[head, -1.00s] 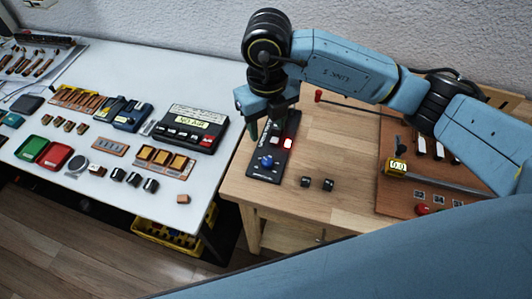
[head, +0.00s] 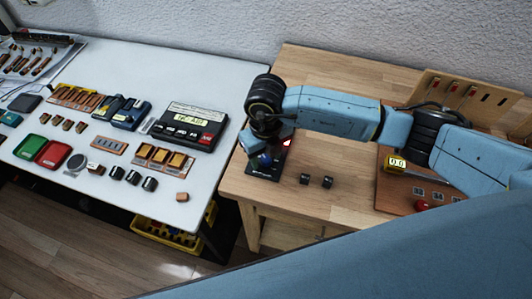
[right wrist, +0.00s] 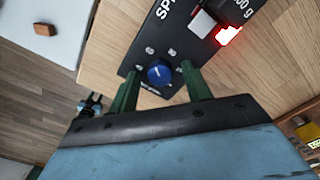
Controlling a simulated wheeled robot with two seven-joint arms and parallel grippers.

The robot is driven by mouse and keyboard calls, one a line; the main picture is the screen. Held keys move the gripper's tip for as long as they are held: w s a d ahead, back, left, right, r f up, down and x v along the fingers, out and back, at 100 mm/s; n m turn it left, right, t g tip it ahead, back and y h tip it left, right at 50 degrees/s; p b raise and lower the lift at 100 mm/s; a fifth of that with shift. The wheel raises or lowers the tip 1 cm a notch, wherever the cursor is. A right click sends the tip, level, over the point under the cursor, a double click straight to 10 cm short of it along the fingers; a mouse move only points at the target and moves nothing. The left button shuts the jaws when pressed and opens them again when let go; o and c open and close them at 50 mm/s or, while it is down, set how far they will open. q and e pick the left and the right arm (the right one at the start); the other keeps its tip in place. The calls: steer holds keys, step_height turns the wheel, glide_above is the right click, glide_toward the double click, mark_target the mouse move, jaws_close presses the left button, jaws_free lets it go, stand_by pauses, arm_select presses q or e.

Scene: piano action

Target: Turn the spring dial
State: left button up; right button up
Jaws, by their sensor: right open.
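The spring dial is a round blue knob (right wrist: 160,72) with a white mark, on a black panel (right wrist: 212,45) with printed lettering. In the right wrist view my right gripper (right wrist: 160,82) is open, with one green finger on each side of the knob. Whether the fingers touch it, I cannot tell. In the head view the panel (head: 272,158) lies on the wooden table, and my right gripper (head: 258,152) is over its near end, partly hiding the blue knob (head: 265,161). A lit red button (head: 287,143) shows on the panel. My left gripper is not in view.
A brown board (head: 395,194) with a yellow display (head: 396,164) is further right. A white table (head: 235,95) with many parts stands at left, across a gap.

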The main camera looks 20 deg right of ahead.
mark_target(266, 158)
steer(key=shift+c, duration=0.4)
steer(key=c, duration=0.9)
steer(key=shift+m, duration=1.3)
steer(key=o, duration=1)
steer(key=shift+r, duration=0.1)
step_height(266, 158, up, 13)
steer(key=shift+r+p, duration=0.15)
steer(key=shift+p, duration=0.2)
